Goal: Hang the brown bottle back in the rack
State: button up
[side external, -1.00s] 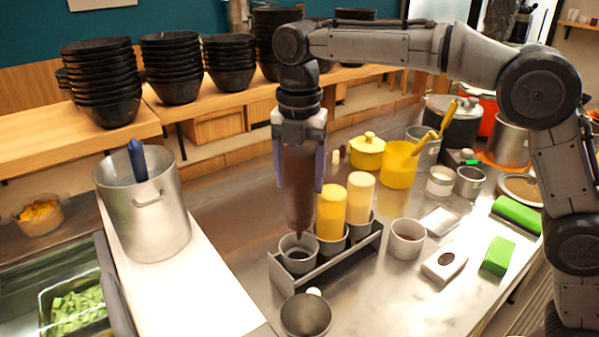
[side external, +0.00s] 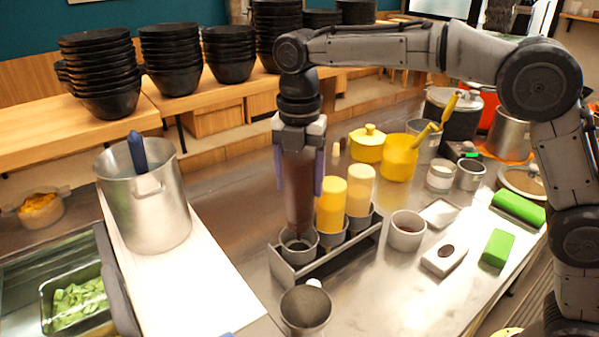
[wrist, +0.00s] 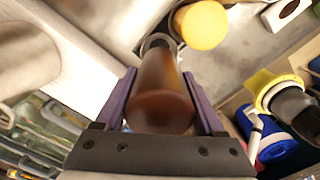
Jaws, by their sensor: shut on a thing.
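The brown bottle (side external: 299,190) is upright, nozzle down, between the fingers of my gripper (side external: 299,180). My gripper is shut on it. The bottle's lower tip is at the mouth of the leftmost cup (side external: 299,246) of the grey rack (side external: 330,268); how deep it sits is hard to tell. A yellow bottle (side external: 331,205) and a pale yellow bottle (side external: 360,190) stand in the rack's other cups. In the wrist view the brown bottle (wrist: 163,92) lies between the purple fingers of my gripper (wrist: 160,98), its far end over a round cup rim.
A steel pot (side external: 150,205) stands left on a white board (side external: 190,290). A steel cup (side external: 306,310) stands in front of the rack. A small white cup (side external: 407,230) is to its right. Stacked black bowls (side external: 100,80) line the back shelf.

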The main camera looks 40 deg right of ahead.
jog(key=shift+f, duration=0.95)
jog(key=shift+f, duration=0.15)
jog(key=shift+f, duration=1.95)
jog(key=shift+f, duration=0.1)
jog(key=shift+f, duration=1.3)
jog(key=o, duration=0.8)
